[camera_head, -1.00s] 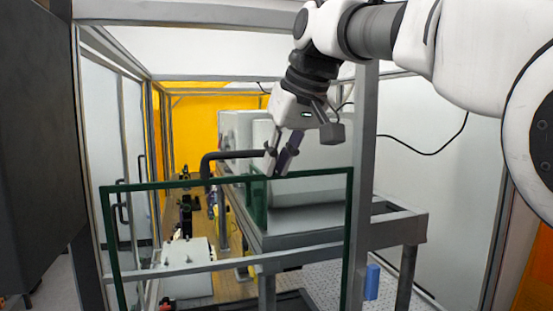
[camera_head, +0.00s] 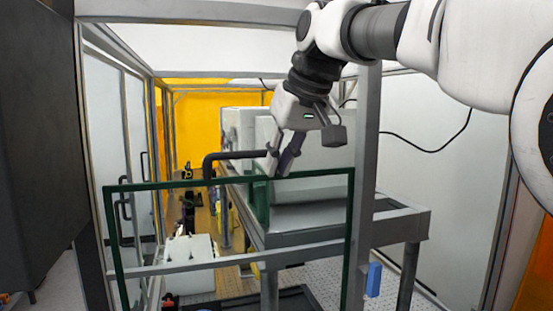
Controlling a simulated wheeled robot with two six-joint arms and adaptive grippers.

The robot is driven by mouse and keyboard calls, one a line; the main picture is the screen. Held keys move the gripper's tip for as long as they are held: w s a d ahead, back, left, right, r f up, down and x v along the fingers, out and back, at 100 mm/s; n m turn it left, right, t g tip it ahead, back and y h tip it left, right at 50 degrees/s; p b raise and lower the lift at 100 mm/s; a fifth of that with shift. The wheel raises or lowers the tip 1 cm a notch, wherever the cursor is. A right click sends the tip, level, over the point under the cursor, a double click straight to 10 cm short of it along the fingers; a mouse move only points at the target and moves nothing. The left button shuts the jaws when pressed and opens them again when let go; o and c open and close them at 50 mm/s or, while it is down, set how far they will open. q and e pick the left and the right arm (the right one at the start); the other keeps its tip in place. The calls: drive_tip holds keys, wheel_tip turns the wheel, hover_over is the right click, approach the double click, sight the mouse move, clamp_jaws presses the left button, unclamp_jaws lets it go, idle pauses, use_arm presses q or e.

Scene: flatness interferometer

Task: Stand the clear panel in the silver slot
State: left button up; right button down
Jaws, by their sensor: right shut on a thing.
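The clear panel (camera_head: 215,181) is a large, see-through upright sheet with dark green edges. It stands across the middle of the head view, and its lower edge is out of the frame. My right gripper (camera_head: 278,171) is shut on the panel's top edge, right of its middle, with the arm coming from the upper right. I cannot pick out the silver slot for certain. My left gripper is not in view.
A grey metal post (camera_head: 366,190) stands close by the panel's right edge. Behind the panel are a grey metal stand (camera_head: 400,228), a white box (camera_head: 190,250) and a black bent pipe (camera_head: 235,156). A blue block (camera_head: 374,280) is at lower right.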

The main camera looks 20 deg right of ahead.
sight(275, 204)
idle(0.6)
drive_tip(key=shift+w+d+f+b, duration=0.1)
drive_tip(key=shift+f+b, duration=0.8)
drive_tip(key=shift+f, duration=0.3)
drive_tip(key=shift+d+f+b, duration=0.1)
drive_tip(key=shift+f+b, duration=0.8)
drive_tip(key=shift+f, duration=0.4)
